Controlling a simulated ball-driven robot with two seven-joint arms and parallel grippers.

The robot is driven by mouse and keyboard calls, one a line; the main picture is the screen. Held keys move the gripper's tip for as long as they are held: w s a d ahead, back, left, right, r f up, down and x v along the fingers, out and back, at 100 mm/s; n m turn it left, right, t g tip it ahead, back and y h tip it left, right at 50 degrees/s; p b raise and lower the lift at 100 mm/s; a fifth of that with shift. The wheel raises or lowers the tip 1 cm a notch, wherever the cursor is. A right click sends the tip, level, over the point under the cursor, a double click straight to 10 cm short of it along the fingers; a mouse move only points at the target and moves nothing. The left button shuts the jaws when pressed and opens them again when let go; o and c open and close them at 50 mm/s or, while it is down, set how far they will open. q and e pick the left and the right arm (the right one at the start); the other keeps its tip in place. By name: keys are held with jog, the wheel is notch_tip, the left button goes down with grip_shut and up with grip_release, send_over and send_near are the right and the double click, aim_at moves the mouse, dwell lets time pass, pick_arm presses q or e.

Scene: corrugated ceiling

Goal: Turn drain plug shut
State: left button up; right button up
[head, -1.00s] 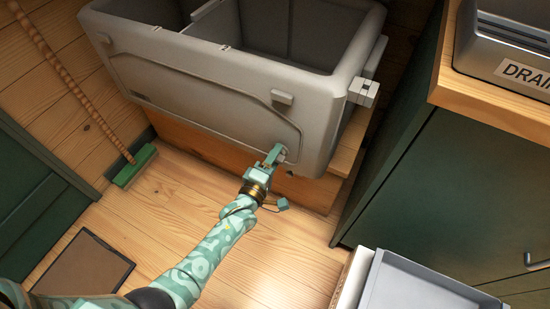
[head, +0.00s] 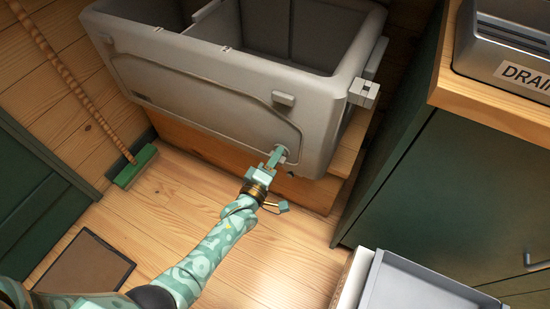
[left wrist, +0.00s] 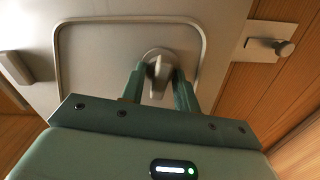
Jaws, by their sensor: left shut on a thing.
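The grey drain plug (left wrist: 159,70) is on the front wall of the big grey cooler (head: 225,88), low near its right corner. In the left wrist view it has a round base and a raised grip bar standing roughly upright in the picture. My left gripper (left wrist: 158,82) has one green finger on each side of this bar and is shut on it. In the head view my left gripper (head: 274,160) reaches the plug from below and largely hides it. My right gripper is not in view.
The open two-compartment cooler stands on a wooden base (head: 205,140). A green cabinet (head: 440,195) is at the right, with a box labelled "DRAIN" (head: 515,72) on its wooden top. A grey tray (head: 420,290) is at bottom right. A green broom (head: 135,167) leans at left.

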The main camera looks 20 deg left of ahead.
pick_arm(q)
jog(key=m, duration=1.1)
jog(key=shift+m, duration=0.3)
jog(key=m, duration=0.2)
jog(key=shift+s+d+m, duration=0.1)
jog(key=shift+m, duration=0.7)
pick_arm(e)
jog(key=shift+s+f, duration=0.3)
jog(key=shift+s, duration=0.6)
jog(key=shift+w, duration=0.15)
pick_arm(q)
jog(key=o, duration=1)
jog(key=shift+c, duration=0.2)
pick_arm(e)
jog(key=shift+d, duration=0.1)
